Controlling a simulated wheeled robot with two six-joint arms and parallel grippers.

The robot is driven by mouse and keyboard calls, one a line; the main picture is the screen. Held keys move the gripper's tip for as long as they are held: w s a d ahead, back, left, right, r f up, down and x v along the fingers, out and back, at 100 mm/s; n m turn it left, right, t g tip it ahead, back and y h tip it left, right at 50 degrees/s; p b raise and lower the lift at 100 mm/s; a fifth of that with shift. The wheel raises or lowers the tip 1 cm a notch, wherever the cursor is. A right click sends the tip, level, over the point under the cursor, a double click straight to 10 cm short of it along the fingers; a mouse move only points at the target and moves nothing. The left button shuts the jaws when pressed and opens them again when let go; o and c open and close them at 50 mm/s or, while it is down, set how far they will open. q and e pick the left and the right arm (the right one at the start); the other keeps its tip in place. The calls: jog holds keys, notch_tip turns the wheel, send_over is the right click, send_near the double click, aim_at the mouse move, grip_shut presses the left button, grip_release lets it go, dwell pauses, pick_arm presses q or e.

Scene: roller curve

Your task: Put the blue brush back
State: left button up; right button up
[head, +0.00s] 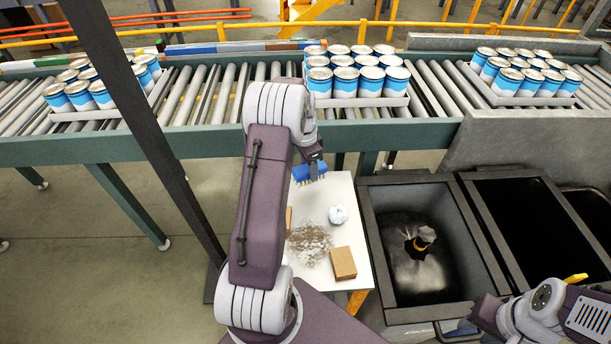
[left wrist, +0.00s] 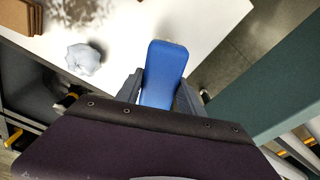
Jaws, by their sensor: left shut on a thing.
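The blue brush (head: 309,173) is in my left gripper (head: 312,162), bristles pointing down, above the far end of a white table (head: 343,186). In the left wrist view the brush's smooth blue back (left wrist: 165,72) shows between the two dark fingers (left wrist: 158,92), which are shut on it. The bristles are hidden there. Part of my right arm shows at the lower right of the head view, but its gripper is not in view.
On the table lie grey-brown debris (head: 309,242), a crumpled white ball (head: 338,214) and a brown box (head: 343,263). Dark bins (head: 462,215) stand to the right. Behind runs a roller conveyor (head: 215,95) with trays of blue-and-white cans (head: 358,78). A dark post (head: 150,120) stands left.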

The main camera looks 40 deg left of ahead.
aim_at(302, 166)
pick_arm(q)
jog(key=shift+a+f, duration=0.4)
jog(key=shift+a, duration=0.35)
jog(key=shift+d+f, duration=0.1)
jog(key=shift+f, duration=1.95)
jog(key=shift+f, duration=0.1)
jog(key=o, duration=1.3)
jog(key=r, duration=0.8)
jog(key=s+r, duration=0.1)
jog(key=r, duration=0.3)
jog(key=shift+a+r+p, duration=0.15)
jog(key=shift+a+p, duration=0.15)
jog(key=s+d+n, duration=0.3)
jog(key=s+d, duration=0.2)
jog(key=d, duration=0.9)
jog(key=s+d+f+n, duration=0.1)
jog(key=s+d, duration=0.1)
jog(key=s, duration=0.2)
jog(key=s+d+f, duration=0.1)
jog(key=s+d, duration=0.2)
jog(key=s, duration=0.1)
jog(key=s+d+f+n, duration=0.1)
jog(key=s+d, duration=0.2)
jog(key=shift+s+n, duration=0.3)
jog(key=shift+s, duration=0.1)
